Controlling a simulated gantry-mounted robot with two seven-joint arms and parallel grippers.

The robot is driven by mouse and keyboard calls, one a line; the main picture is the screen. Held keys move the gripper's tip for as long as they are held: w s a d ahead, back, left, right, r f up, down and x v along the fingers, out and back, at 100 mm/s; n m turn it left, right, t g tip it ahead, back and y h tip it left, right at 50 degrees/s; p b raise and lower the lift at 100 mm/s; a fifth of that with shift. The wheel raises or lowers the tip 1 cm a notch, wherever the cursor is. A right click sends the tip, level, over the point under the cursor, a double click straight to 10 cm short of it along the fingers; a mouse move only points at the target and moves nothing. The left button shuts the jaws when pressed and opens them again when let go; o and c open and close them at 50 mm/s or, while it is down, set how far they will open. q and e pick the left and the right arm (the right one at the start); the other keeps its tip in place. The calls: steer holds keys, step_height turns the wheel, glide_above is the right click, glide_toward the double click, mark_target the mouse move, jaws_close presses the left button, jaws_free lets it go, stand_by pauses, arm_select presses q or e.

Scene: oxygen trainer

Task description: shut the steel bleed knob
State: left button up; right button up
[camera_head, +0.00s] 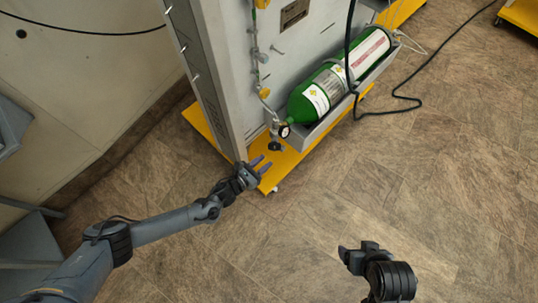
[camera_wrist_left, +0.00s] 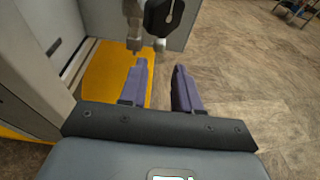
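A small grey metal fitting (camera_wrist_left: 134,40) hangs just beyond my left gripper in the left wrist view. Next to it are a black part with a white line (camera_wrist_left: 164,14) and a small grey piece below. I cannot tell surely which is the steel bleed knob. In the head view, a round gauge (camera_head: 284,131) sits at the lower end of the line, with a small dark fitting (camera_head: 276,147) under it. My left gripper (camera_head: 260,164) is open and empty, just below these fittings; its fingers also show in the left wrist view (camera_wrist_left: 160,68). My right gripper (camera_head: 347,254) is low, over the floor; its fingers are unclear.
A green cylinder (camera_head: 312,101) lies in a grey tray on the grey panel (camera_head: 226,75). The panel stands on a yellow base (camera_head: 284,168). A black cable (camera_head: 412,101) runs over the floor. The floor (camera_head: 440,200) at the right is mostly clear.

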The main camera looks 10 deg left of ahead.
arm_select(q)
steer(key=shift+s+a+r, duration=0.1)
steer(key=shift+s+a, duration=0.1)
steer(key=shift+s, duration=0.1)
